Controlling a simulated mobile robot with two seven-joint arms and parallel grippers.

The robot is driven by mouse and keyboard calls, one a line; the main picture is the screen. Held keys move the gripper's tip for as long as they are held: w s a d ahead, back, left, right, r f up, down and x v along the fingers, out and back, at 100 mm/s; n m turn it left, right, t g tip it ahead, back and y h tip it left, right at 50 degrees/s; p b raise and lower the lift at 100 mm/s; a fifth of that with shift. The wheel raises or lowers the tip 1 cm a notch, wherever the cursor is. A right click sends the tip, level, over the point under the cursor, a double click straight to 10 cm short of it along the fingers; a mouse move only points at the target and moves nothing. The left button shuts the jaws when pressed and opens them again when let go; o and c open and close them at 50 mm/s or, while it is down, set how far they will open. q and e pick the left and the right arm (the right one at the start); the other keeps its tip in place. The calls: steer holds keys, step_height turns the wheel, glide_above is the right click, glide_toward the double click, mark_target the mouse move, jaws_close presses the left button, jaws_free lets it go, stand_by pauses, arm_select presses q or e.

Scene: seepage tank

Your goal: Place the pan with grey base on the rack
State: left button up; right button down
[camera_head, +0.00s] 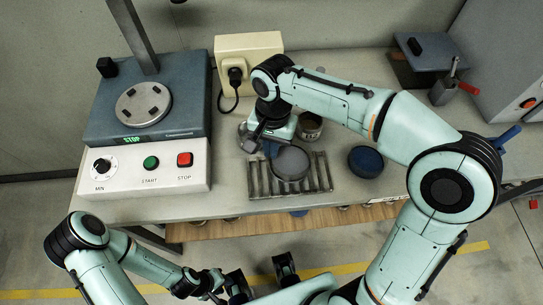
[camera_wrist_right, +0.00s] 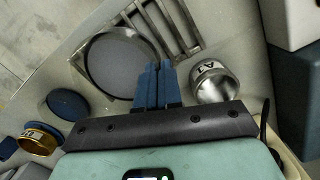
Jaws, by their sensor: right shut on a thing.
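The pan with grey base (camera_head: 291,164) is a shallow round pan with a metal rim. It is over the metal slatted rack (camera_head: 322,172), overlapping its middle; I cannot tell whether it rests on the bars. In the right wrist view the pan (camera_wrist_right: 118,66) lies left of the fingers and the rack (camera_wrist_right: 187,22) shows beyond. My right gripper (camera_head: 272,148) is shut on the pan's rim, with its blue fingers (camera_wrist_right: 156,86) together at the edge. My left gripper (camera_head: 212,284) is low in front of the bench, away from the pan; its jaws are not clear.
A round blue-based piece (camera_head: 366,161) lies right of the rack. A metal cup labelled A1 (camera_wrist_right: 215,82) stands close beside the right gripper, also in the head view (camera_head: 310,127). A hot-plate-like device (camera_head: 145,160) with buttons is at left. A tool holder (camera_head: 442,92) stands at right.

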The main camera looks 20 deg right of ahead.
steer(key=shift+f+b, duration=0.3)
steer(key=shift+f, duration=1.9)
steer(key=shift+f, duration=0.2)
steer(key=c, duration=1.3)
jaws_free()
steer(key=shift+r, duration=0.15)
step_height(320, 180, up, 12)
steer(key=p, duration=0.2)
steer(key=shift+w+d, duration=0.3)
steer(key=shift+w, duration=0.15)
